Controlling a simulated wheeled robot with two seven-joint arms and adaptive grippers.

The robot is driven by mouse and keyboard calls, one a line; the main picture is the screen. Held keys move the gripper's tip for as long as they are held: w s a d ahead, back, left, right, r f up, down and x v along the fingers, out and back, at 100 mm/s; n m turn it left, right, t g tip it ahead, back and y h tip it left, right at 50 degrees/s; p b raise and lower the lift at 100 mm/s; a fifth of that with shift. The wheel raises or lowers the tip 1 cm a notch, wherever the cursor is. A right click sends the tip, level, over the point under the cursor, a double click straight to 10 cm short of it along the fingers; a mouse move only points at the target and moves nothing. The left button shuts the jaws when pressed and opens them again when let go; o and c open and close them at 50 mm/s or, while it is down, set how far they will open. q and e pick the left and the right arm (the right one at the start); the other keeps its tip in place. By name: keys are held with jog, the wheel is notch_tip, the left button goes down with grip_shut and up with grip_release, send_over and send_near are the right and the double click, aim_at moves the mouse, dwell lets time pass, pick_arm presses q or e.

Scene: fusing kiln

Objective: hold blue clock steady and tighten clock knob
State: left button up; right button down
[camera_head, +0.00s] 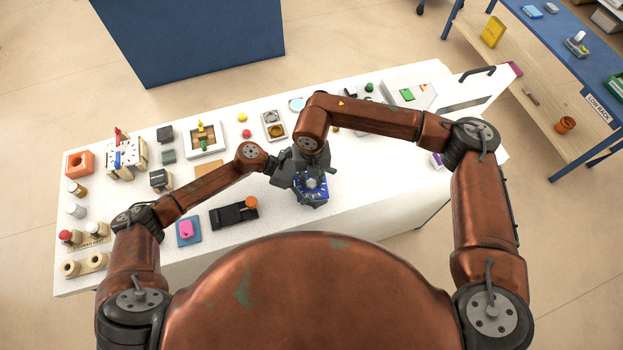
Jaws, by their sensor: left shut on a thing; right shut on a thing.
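The blue clock (322,189) is on the white table near its front edge, right of the table's middle. Its blue body shows only in part around my grippers. My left gripper (290,175) reaches in from the left and is shut on the clock's side. My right gripper (311,183) comes down from above and is shut at the front or top of the clock, where the clock knob would be. The knob itself is hidden under the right gripper.
A black device with an orange knob (233,215) stands left of the clock. A pink piece on a blue pad (188,231) lies farther left. Many small items cover the table's left and back. A blue shelf unit (575,60) stands at right. Bare tabletop (385,170) lies right of the clock.

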aim_at(312, 184)
pick_arm(q)
jog(key=shift+w+a+f, duration=0.1)
jog(key=shift+a+f, duration=0.15)
jog(key=shift+f, duration=0.1)
pick_arm(e)
jog(key=shift+r, duration=0.1)
jog(key=c, duration=2)
grip_release()
jog(key=shift+s, duration=0.1)
jog(key=shift+o, duration=0.2)
pick_arm(q)
jog(key=shift+d, duration=0.1)
pick_arm(e)
notch_tip(312, 184, up, 12)
pick_arm(q)
jog(key=o, duration=1.2)
jog(key=shift+r, duration=0.15)
